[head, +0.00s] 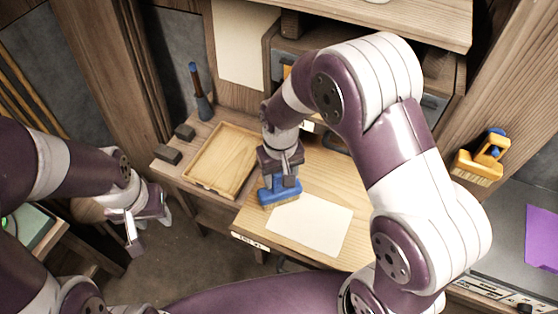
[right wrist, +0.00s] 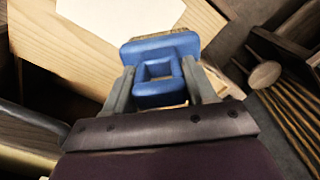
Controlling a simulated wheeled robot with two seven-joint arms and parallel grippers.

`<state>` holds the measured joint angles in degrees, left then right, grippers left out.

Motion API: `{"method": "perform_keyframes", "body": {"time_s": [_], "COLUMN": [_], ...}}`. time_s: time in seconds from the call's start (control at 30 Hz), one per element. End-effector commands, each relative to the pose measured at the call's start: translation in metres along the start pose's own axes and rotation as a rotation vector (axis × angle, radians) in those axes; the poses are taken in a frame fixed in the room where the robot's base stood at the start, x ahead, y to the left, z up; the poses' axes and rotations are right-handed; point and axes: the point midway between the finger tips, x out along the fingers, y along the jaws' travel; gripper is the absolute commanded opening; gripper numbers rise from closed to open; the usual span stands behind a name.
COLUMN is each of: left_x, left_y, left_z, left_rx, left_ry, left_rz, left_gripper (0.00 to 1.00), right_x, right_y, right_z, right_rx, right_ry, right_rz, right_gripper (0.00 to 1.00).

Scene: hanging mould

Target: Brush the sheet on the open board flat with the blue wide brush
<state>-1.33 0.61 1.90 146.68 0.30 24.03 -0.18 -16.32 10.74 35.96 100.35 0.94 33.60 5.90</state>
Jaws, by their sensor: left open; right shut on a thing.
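The blue wide brush (head: 281,193) is in my right gripper (head: 281,172), bristles down, at the upper left corner of the pale sheet (head: 310,225). The sheet lies on the open wooden board (head: 345,185). In the right wrist view, the fingers (right wrist: 160,95) are shut on the blue brush's looped handle (right wrist: 160,70), and part of the sheet (right wrist: 120,14) shows beyond it. I cannot tell whether the bristles touch the sheet. My left gripper (head: 147,215) is open and empty, off to the left, away from the board.
A wooden tray (head: 222,158) lies left of the board, with dark blocks (head: 175,146) and a blue-tipped tool in a holder (head: 200,92) nearby. A yellow-and-blue brush (head: 482,158) hangs at the right. A purple sheet (head: 541,238) lies far right.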

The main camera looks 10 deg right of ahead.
Motion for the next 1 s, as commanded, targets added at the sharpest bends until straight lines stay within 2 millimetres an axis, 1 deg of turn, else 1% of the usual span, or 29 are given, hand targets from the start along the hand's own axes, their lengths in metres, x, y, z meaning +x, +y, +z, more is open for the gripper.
{"method": "perform_keyframes", "body": {"time_s": [0.03,0.3,0.37,1.0], "left_x": [-0.008,-0.028,-0.030,-0.031], "left_y": [0.000,0.000,0.000,0.000], "left_z": [-0.001,-0.003,-0.004,-0.004], "left_rx": [0.000,0.000,0.000,0.000], "left_ry": [0.000,0.000,0.000,0.000], "left_rz": [0.000,0.000,0.000,0.000], "left_gripper": [0.43,0.43,0.43,0.43], "right_x": [-0.009,-0.033,-0.036,-0.037], "right_y": [0.000,0.002,0.002,0.003], "right_z": [-0.001,-0.006,-0.006,-0.007], "right_rx": [0.000,0.000,0.000,0.000], "right_ry": [0.001,0.002,0.002,0.001], "right_rz": [0.000,0.000,0.000,0.000], "right_gripper": [0.27,0.27,0.27,0.27]}}
